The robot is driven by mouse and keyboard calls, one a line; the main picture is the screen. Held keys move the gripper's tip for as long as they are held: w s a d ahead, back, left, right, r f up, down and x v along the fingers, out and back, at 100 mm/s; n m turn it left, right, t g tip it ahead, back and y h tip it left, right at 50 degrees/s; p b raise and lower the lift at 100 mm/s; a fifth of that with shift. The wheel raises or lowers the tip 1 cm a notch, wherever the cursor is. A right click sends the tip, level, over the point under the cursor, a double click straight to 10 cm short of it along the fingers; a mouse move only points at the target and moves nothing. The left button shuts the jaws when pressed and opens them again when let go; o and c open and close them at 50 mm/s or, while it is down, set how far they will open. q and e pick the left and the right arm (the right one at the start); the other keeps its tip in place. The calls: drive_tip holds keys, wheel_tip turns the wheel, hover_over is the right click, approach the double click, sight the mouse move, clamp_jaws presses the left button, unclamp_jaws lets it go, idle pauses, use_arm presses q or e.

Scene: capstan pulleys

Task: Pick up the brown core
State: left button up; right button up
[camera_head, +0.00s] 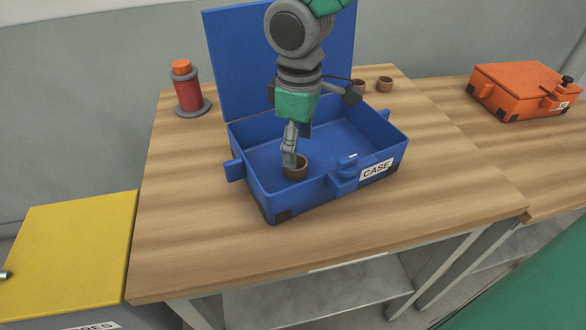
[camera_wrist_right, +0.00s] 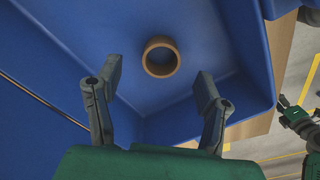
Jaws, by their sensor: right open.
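The brown core (camera_head: 296,172), a short hollow ring, sits on the floor of the open blue case (camera_head: 334,133), near its front left. In the right wrist view the core (camera_wrist_right: 148,62) stands with its opening facing the camera. My right gripper (camera_head: 290,158) reaches down into the case, right above the core and partly covering it. In the right wrist view my right gripper (camera_wrist_right: 160,82) is open, with the core beyond and between its fingertips. No contact shows. What looks like my left gripper (camera_wrist_right: 290,112) is at that view's right edge, its jaws unclear.
The case's raised lid (camera_head: 232,70) stands behind. Two more brown cores (camera_head: 385,84) rest on the wooden table (camera_head: 190,240) behind the case. A red spool (camera_head: 187,92) stands left, an orange case (camera_head: 525,92) right, a yellow-topped box (camera_head: 65,255) at front left.

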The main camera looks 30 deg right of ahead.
sight(295, 175)
drive_tip(key=shift+d+f, duration=0.3)
drive_tip(key=shift+f, duration=0.15)
drive_tip(key=f, duration=0.2)
drive_tip(key=a+f+b, duration=0.1)
drive_tip(key=f, duration=0.1)
drive_tip(key=shift+a+f, duration=0.1)
drive_tip(key=shift+f, duration=0.15)
drive_tip(key=shift+a, duration=0.15)
drive_tip(key=shift+d, duration=0.25)
drive_tip(key=c, duration=0.7)
use_arm(q)
drive_tip(key=shift+d+f, duration=0.3)
drive_tip(key=shift+f, duration=0.3)
use_arm(e)
drive_tip(key=shift+d, duration=0.2)
drive_tip(key=shift+c, duration=0.6)
